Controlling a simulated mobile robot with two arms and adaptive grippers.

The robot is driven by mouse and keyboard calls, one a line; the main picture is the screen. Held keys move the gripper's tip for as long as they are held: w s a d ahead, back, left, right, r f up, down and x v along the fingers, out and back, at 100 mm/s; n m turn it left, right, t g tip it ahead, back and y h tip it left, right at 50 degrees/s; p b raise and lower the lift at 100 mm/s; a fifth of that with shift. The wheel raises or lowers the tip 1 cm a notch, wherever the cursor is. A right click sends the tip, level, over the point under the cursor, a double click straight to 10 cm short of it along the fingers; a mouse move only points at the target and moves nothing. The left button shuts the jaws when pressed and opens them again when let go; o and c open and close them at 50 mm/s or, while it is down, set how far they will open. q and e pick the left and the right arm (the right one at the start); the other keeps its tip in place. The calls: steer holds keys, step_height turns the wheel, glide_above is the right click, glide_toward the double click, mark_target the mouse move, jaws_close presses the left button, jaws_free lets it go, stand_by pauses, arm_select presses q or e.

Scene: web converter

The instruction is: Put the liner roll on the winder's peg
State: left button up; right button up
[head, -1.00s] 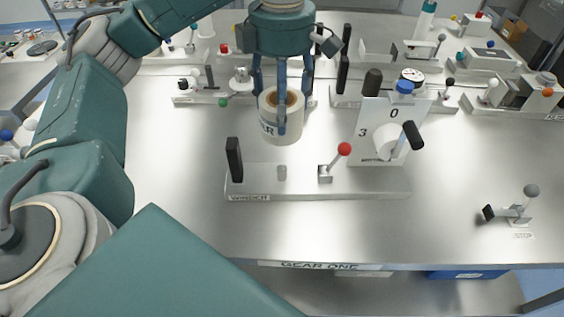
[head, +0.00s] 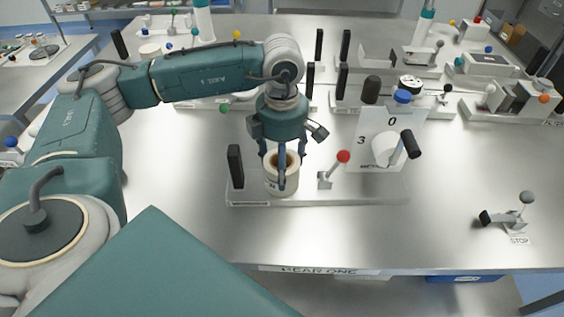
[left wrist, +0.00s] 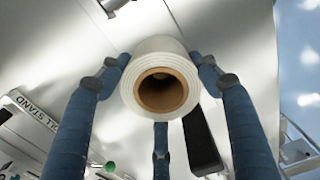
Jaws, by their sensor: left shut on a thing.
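The liner roll (head: 281,183) is white with a brown core. My left gripper (head: 282,172) is shut on it from above, its blue fingers around the roll's side. The roll is upright over the left part of the winder's pale base (head: 330,192). It hides the winder's short peg, and I cannot tell whether the peg is inside the core or how much gap is below. In the left wrist view the roll (left wrist: 160,83) sits between the fingers, with its open core facing the camera. My right gripper is not in view.
A black upright plate (head: 235,166) stands just left of the roll. A red-knobbed lever (head: 343,157) and a white panel with a black handle (head: 410,140) stand to the right. The front of the steel table is clear, apart from the stop lever (head: 521,207) at right.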

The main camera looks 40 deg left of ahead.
arm_select(q)
steer(key=shift+f, duration=0.1)
steer(key=o, duration=1.4)
steer(key=shift+o, duration=0.2)
steer(key=shift+r, duration=0.5)
step_height(320, 180, up, 11)
steer(key=b, duration=0.3)
steer(key=shift+r, duration=0.2)
